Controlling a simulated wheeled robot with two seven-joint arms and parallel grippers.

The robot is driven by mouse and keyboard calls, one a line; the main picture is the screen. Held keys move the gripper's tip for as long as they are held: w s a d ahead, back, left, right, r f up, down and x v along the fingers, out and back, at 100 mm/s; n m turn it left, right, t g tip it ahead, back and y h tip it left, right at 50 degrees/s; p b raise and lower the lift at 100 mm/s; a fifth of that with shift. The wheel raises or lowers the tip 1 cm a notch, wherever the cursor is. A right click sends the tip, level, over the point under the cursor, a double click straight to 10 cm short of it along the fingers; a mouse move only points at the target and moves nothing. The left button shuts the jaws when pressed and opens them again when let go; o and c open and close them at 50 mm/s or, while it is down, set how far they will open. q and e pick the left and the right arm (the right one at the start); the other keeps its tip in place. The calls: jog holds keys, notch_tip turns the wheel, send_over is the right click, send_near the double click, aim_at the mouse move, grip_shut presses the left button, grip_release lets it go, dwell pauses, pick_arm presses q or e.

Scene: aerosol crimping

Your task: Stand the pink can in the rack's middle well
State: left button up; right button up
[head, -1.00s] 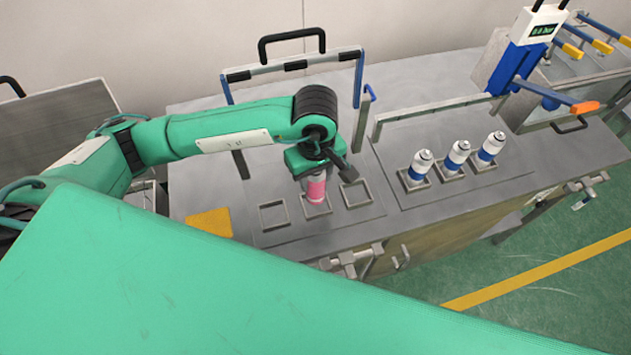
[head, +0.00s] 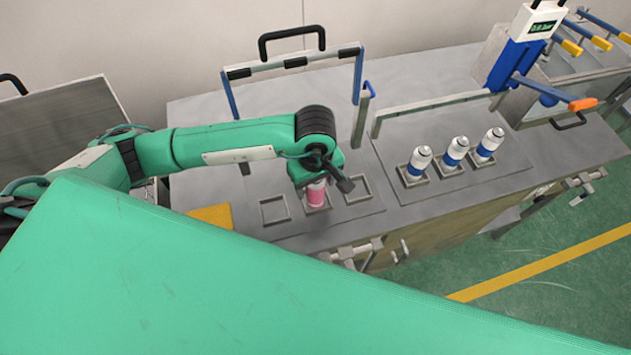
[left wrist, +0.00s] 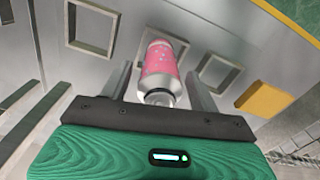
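The pink can (head: 316,194) stands upright at the rack's middle well (head: 319,209). Its pink body and silver end also show in the left wrist view (left wrist: 160,66). I cannot see its base seating. My left gripper (head: 316,181) is right above the can, pointing down. In the left wrist view its two fingers (left wrist: 163,88) are on either side of the can, with a narrow gap on each side, so it looks open. The rack's wells on either side, left (head: 274,210) and right (head: 357,190), are empty. My right gripper is not in view.
Several blue-and-white cans (head: 453,152) stand in wells on the plate to the right. A blue-and-black frame (head: 293,62) rises behind the rack. A yellow pad (head: 213,215) lies to its left. A blue crimping device (head: 524,60) stands at back right.

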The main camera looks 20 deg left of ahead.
pick_arm(q)
jog(key=shift+r, duration=0.25)
notch_tip(320, 180, up, 10)
jog(key=b, duration=0.3)
jog(key=shift+r+b, duration=0.1)
jog(key=shift+b, duration=0.2)
jog(key=shift+r, duration=0.8)
